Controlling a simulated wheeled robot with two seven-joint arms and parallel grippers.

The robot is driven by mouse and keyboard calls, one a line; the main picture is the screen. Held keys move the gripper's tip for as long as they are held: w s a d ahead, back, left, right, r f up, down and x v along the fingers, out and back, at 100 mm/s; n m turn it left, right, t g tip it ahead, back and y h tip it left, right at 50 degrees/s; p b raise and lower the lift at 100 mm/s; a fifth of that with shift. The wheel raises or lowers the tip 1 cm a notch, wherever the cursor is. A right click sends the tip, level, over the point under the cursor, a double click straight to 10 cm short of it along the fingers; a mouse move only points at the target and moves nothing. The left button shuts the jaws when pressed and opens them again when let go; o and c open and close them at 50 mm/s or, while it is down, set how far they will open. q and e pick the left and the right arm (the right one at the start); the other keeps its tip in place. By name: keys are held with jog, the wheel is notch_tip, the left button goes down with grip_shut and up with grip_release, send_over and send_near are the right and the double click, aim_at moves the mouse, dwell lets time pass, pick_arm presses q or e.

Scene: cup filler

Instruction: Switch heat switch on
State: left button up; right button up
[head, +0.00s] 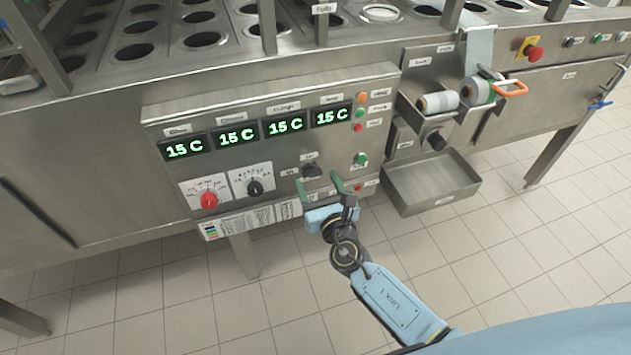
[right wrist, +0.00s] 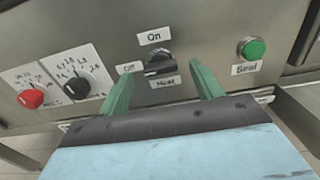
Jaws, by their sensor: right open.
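The heat switch (right wrist: 159,63) is a black rotary knob on the steel panel, with "On" above it, "Off" to its left and "Heat" below. Its grip lies roughly sideways, towards the "Off" side. In the head view the switch (head: 312,171) is at the panel's lower right. My right gripper (head: 318,182) is open and empty in front of the panel, just below the switch. In the right wrist view its green fingers (right wrist: 161,76) flank the switch, one to each side. I cannot tell whether they touch the panel. My left gripper is not in view.
A green "Seal" button (right wrist: 252,49) is right of the switch. A red dial (head: 209,200) and a black dial (head: 255,187) are to the left. Displays above read 15 C. A steel tray (head: 431,189) juts out at right. The tiled floor in front is clear.

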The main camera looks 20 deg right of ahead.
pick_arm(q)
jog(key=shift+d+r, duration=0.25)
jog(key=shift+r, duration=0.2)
pick_arm(e)
jog(key=shift+w, duration=0.85)
jog(key=shift+c, duration=0.3)
jog(key=c, duration=0.9)
